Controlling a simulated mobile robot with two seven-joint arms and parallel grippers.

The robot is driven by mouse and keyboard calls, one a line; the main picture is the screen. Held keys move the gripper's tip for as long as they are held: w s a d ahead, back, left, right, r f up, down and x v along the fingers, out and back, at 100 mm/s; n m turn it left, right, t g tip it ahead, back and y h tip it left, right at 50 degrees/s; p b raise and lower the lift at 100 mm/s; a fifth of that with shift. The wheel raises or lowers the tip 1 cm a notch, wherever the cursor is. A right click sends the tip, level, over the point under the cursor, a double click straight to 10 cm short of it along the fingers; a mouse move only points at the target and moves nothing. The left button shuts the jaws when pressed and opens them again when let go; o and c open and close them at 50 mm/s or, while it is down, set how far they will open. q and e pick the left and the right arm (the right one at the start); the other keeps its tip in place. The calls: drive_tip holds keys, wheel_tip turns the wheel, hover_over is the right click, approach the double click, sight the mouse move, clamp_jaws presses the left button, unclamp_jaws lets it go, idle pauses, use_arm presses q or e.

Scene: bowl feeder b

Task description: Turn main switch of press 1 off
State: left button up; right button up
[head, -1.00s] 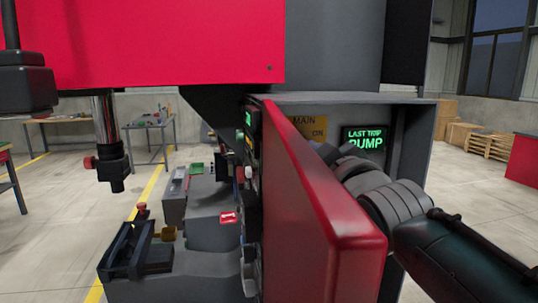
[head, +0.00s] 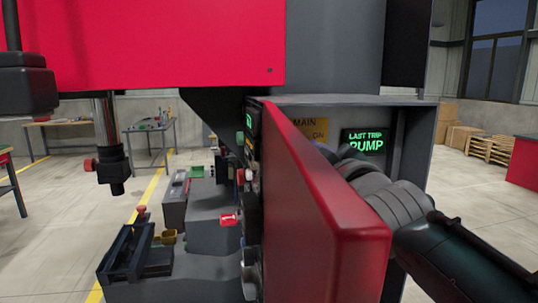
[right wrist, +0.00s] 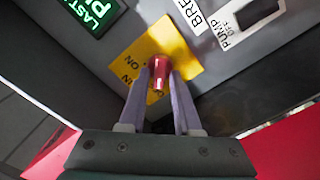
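The main switch has a red handle (right wrist: 159,76) on a yellow plate (right wrist: 178,42) lettered ON, in the right wrist view. In the head view the plate (head: 309,125) shows "MAIN" and "ON" above the red cabinet door's edge; the handle is hidden there. My right gripper (right wrist: 160,75) reaches into the open cabinet. In the head view the right hand (head: 375,180) is partly behind the door, fingertips hidden. My left gripper is in neither view.
The red door (head: 330,200) stands open close left of my right arm. A control panel with buttons (head: 248,150) is left of the door.

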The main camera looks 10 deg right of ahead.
drive_tip(key=shift+o, duration=1)
drive_tip(key=s+b, duration=0.1)
drive_tip(key=s, duration=0.9)
drive_tip(key=shift+d, duration=0.15)
